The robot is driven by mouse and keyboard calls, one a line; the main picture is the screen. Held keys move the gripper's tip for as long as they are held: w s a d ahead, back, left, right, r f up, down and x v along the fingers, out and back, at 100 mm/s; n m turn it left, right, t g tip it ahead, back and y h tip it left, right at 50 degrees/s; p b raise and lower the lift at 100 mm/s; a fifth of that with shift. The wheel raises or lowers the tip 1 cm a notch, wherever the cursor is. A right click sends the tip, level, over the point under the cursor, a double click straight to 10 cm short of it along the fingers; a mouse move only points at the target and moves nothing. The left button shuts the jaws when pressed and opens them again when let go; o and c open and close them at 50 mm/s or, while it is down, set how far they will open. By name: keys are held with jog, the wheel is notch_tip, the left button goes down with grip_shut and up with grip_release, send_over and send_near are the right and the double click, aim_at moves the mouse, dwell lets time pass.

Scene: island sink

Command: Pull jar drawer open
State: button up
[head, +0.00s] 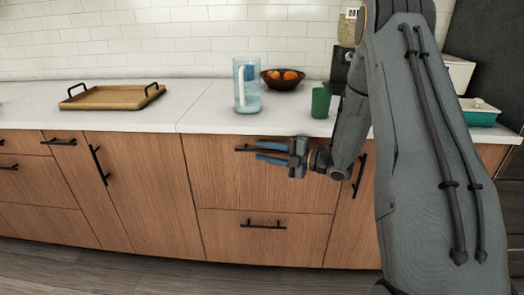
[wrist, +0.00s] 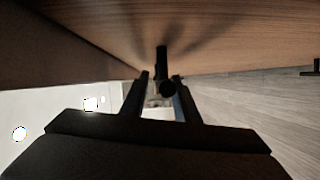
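The wooden upper drawer front (head: 225,180) under the counter sits flush with the cabinet in the head view; no gap shows. Its black bar handle (head: 243,149) runs horizontally near the top edge, and its right part is hidden by my gripper. My gripper (head: 258,151) is in front of the drawer, its blue fingers pointing left along the handle, one above and one below. In the wrist view, the handle (wrist: 162,65) lies between the two fingertips of my gripper (wrist: 161,78), with a small gap on the left side. The fingers look apart, not clamped.
A lower drawer with its own handle (head: 263,225) is below. The white counter (head: 205,115) holds a tray (head: 110,97), glass pitcher (head: 247,85), fruit bowl (head: 272,84) and green cup (head: 321,102). The floor (head: 150,275) before the cabinets is clear.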

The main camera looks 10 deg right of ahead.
jog(key=shift+w+a, duration=0.35)
jog(key=shift+a, duration=0.05)
jog(key=shift+c, duration=0.3)
grip_shut()
jog(key=shift+s, duration=0.1)
